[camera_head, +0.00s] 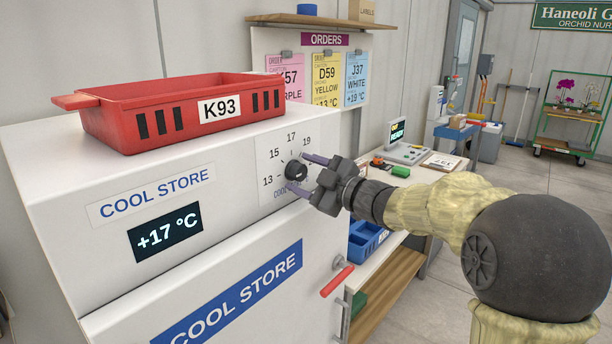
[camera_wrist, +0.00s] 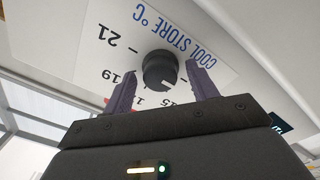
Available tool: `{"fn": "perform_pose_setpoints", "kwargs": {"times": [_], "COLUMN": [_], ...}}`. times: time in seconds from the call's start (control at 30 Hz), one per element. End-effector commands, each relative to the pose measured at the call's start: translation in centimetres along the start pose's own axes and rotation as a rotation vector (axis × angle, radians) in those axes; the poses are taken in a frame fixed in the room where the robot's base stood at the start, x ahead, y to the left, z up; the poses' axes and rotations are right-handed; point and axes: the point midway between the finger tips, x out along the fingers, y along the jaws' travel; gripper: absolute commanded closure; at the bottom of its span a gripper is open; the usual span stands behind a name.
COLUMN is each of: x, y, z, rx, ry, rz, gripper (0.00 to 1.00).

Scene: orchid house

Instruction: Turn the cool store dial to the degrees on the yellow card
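The dial (camera_head: 295,171) is a round black knob on the cool store's white front. Its plate shows 13, 15, 17 and 19 in the head view, and 21 in the wrist view. The display (camera_head: 166,232) reads +17 °C. The yellow card (camera_head: 326,78) under ORDERS reads D59, YELLOW and what looks like +13 °C; its lower edge is partly covered. My gripper (camera_head: 296,169) is open, one finger on either side of the dial, with gaps to the knob (camera_wrist: 160,70) in the wrist view. A pale mark shows on the knob's edge.
A red crate (camera_head: 100,104) labelled K93 stands on the cool store. The door has a red handle (camera_head: 337,281) below my gripper. Pink and blue cards (camera_head: 357,77) flank the yellow one. A bench with a READY device (camera_head: 405,148) stands to the right.

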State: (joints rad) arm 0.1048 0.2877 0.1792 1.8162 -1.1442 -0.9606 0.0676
Motion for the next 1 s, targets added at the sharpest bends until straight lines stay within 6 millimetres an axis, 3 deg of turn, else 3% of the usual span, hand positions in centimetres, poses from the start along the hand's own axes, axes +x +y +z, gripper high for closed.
{"fn": "perform_pose_setpoints", "kwargs": {"times": [0.27,0.43,1.0], "x": [-0.1,-1.5,-12.4], "y": [-0.1,-0.1,-0.1], "z": [0.1,0.1,0.2], "rx": [0.002,0.0,0.0], "ry": [-0.001,-0.002,-0.003], "rz": [-0.001,0.0,0.001], "gripper": [0.42,0.42,0.42]}}
